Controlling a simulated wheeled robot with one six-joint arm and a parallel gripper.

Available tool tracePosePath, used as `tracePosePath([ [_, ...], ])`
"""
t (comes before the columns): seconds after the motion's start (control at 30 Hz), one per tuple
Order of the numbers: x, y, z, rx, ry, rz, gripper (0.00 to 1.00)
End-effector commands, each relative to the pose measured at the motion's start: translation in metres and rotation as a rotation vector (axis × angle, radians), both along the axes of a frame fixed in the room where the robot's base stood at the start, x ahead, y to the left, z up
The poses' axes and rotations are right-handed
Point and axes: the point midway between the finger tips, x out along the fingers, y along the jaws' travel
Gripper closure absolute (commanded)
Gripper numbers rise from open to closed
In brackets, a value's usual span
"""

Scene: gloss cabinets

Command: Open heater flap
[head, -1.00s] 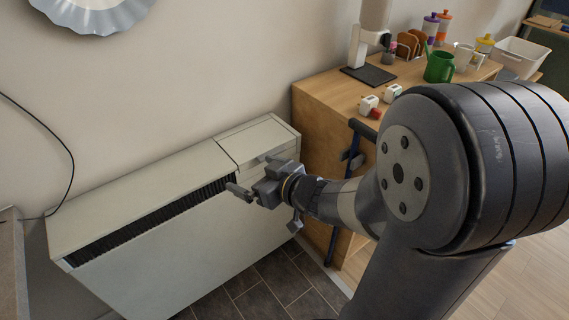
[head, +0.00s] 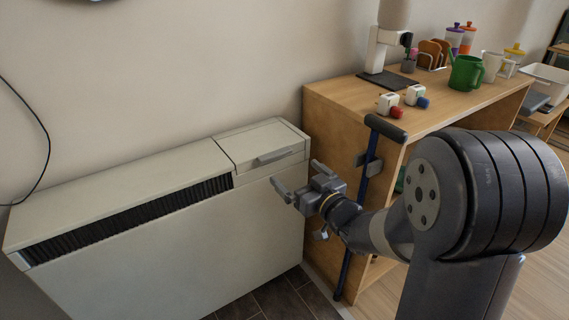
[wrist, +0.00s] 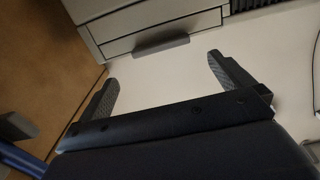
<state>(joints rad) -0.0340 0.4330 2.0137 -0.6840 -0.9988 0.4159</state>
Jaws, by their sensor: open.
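The white heater (head: 165,250) stands against the wall. Its flap (head: 262,146) is the separate panel at the right end of the top, and it lies shut. A grey handle (head: 273,156) sits on the flap's front edge. In the wrist view the handle (wrist: 161,47) lies just beyond the space between the fingertips. My gripper (head: 297,178) is open and empty, in front of the heater, a little right of and below the handle. In the wrist view my gripper (wrist: 163,70) has both fingers apart, touching nothing that I can see.
A wooden bench (head: 330,115) stands right of the heater, with a blue bar clamp (head: 366,190) at its near corner. Small blocks with knobs (head: 388,103) and a green watering can (head: 466,72) are on it. The heater's dark grille (head: 130,217) runs left of the flap.

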Motion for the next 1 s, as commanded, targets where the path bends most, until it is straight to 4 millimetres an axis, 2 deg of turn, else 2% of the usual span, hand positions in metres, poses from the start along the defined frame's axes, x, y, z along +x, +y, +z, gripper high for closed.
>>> tracePosePath([
  [0.2,0.035,0.024,-0.003,0.000,0.000,0.003,0.00],
  [0.43,0.060,0.042,-0.001,0.000,0.000,0.002,0.00],
  [0.6,0.068,0.047,-0.001,0.000,0.001,0.001,0.00],
  [0.87,0.069,0.047,0.000,0.000,0.001,0.000,0.00],
  [1.0,0.069,0.047,0.000,0.000,0.001,0.000,0.10],
])
